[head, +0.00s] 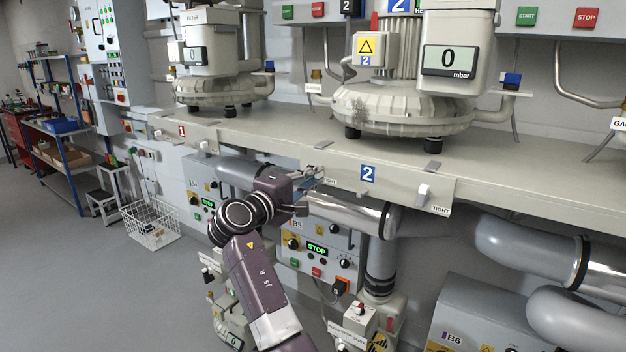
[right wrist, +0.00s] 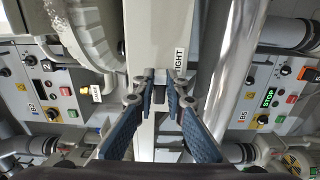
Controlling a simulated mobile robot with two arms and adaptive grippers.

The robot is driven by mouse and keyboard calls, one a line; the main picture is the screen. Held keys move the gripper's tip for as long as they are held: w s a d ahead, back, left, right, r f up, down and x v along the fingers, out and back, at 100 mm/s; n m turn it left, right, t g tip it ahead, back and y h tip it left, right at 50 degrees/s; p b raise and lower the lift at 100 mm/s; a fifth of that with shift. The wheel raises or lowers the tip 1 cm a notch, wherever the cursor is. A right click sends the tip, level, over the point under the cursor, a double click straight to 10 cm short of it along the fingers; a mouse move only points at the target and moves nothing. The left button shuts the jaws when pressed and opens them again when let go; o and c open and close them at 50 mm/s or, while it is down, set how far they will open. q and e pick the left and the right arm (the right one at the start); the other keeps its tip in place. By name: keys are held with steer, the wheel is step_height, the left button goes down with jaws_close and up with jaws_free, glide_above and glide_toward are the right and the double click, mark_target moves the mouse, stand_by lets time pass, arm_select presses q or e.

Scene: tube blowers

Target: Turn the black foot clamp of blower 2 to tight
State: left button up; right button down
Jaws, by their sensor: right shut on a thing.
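Blower 2 (head: 405,110) stands on the grey bench, its display reading 0 mbar. Below it, a plate with a blue 2 (head: 368,173) is on the bench front. My right gripper (head: 312,177) is at the plate's left end, beside a "TIGHT" label. In the right wrist view, its blue-padded fingers (right wrist: 161,84) are closed around a small clamp handle (right wrist: 160,95), which looks dark between the fingertips. The label "TIGHT" (right wrist: 180,68) is just right of it. The fingers hide most of the handle, so its angle is unclear. My left gripper is out of view.
A pale clamp handle (head: 423,195) with its own "TIGHT" label is at the plate's right end. A silver pipe (head: 350,213) and control box B5 (head: 318,250) are below the bench edge. Blower 1 (head: 210,60) stands at the left. Open floor is at the lower left.

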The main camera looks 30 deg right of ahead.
steer(key=shift+r, duration=0.3)
steer(key=c, duration=2.3)
jaws_free()
steer(key=o, duration=0.3)
steer(key=shift+w+d+f, duration=0.1)
steer(key=shift+d+f, duration=0.1)
steer(key=shift+f, duration=0.05)
steer(key=shift+o, duration=0.2)
steer(key=v, duration=1.2)
